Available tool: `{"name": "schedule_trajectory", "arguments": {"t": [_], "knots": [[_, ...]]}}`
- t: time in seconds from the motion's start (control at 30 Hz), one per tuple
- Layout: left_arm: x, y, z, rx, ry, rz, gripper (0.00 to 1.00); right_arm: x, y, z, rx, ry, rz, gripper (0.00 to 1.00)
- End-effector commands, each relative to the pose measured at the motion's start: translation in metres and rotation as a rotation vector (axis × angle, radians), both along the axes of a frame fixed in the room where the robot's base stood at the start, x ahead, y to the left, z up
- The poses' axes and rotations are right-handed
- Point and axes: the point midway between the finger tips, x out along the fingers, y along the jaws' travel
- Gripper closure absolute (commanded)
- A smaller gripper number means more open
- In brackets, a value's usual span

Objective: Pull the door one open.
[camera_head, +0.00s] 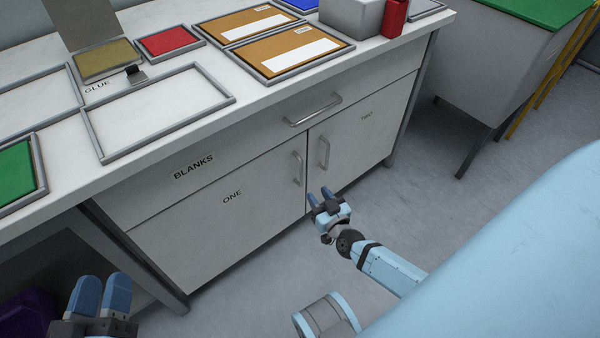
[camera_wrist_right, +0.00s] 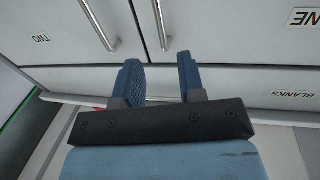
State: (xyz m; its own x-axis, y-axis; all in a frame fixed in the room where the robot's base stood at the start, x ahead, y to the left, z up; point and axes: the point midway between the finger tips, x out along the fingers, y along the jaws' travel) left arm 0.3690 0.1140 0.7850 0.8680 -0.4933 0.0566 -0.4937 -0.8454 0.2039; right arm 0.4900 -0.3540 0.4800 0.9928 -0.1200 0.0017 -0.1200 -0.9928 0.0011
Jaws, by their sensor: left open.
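Door one (camera_head: 215,225) is a light grey cabinet door marked ONE, and it sits shut in the cabinet front. Its upright metal bar handle (camera_head: 298,168) is near the door's right edge. My right gripper (camera_head: 322,192) is open and empty, in front of the cabinet, just below and right of that handle in the head view. In the right wrist view the door one handle (camera_wrist_right: 161,22) lies beyond the gap between the open fingers (camera_wrist_right: 160,75), apart from them. My left gripper (camera_head: 102,292) is open and empty at the lower left, away from the door.
Door two (camera_head: 362,140), also shut, adjoins with its own handle (camera_head: 323,152). Above is the BLANKS drawer (camera_head: 240,150) with a bar handle (camera_head: 315,110). The countertop (camera_head: 270,95) holds several trays and boxes. The floor (camera_head: 250,270) before the doors is mostly clear.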

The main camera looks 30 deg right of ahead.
Motion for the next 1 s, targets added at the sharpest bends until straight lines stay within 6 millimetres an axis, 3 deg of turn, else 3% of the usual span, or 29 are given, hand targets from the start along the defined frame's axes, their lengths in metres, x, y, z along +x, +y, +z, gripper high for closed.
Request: {"name": "schedule_trajectory", "arguments": {"t": [0.3,0.5,0.93,0.97,1.0], "knots": [[0.0,-0.002,-0.036,0.05,0.089,-0.031,0.57,0.069,-0.008,-0.003,0.001,-0.003,0.001,0.64],[0.0,-0.003,-0.05,0.074,0.13,-0.048,0.57,0.097,-0.011,-0.002,-0.001,-0.001,0.001,0.64],[-0.001,-0.004,-0.054,0.084,0.148,-0.055,0.57,0.108,-0.012,0.0,-0.001,0.001,0.002,0.64],[-0.001,-0.004,-0.054,0.084,0.148,-0.055,0.57,0.108,-0.012,0.0,-0.001,0.001,0.002,0.66],[-0.001,-0.004,-0.054,0.084,0.148,-0.055,0.57,0.108,-0.012,0.0,-0.001,0.001,0.002,0.75]]}}
